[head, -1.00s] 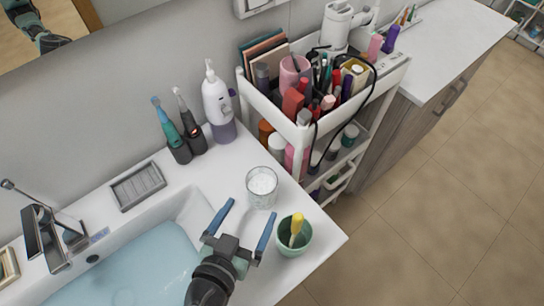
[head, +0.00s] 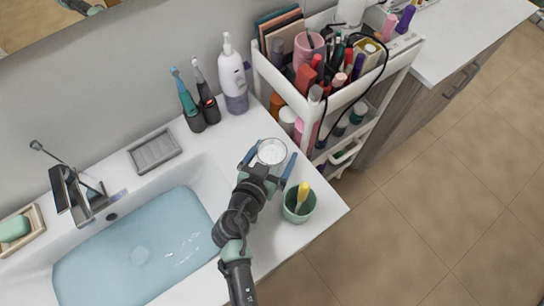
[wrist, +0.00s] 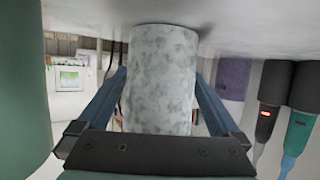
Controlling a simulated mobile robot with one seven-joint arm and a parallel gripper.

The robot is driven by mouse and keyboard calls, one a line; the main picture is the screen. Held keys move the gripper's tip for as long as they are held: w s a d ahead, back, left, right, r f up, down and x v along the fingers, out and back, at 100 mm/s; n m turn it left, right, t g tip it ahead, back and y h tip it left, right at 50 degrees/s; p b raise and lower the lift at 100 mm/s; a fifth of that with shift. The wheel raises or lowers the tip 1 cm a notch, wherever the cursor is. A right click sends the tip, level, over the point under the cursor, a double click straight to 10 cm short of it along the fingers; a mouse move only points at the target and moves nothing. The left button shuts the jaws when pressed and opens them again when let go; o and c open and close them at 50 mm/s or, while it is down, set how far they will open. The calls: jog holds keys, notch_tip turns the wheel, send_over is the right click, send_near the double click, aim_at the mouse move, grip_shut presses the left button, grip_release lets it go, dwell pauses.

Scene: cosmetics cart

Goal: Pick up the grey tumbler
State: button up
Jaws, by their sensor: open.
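The grey tumbler (head: 271,152) stands upright on the white counter, near the cart. In the wrist view the tumbler (wrist: 162,80) is mottled grey and fills the middle, between the two blue fingers. My gripper (head: 268,162) is open, with one finger on each side of the tumbler. In the wrist view small gaps show between the fingers and the lower part of the tumbler. I cannot tell whether either finger touches it.
A green cup (head: 299,205) with a yellow-handled brush stands close to my right finger. Two electric toothbrushes (head: 201,105) and a white-and-purple bottle (head: 233,80) stand at the wall. The water-filled basin (head: 140,250) lies left. A loaded cart (head: 345,95) stands beyond the counter edge.

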jog(key=shift+x, duration=0.85)
jog(key=c, duration=1.4)
jog(key=shift+c, duration=0.4)
jog(key=shift+r, duration=0.3)
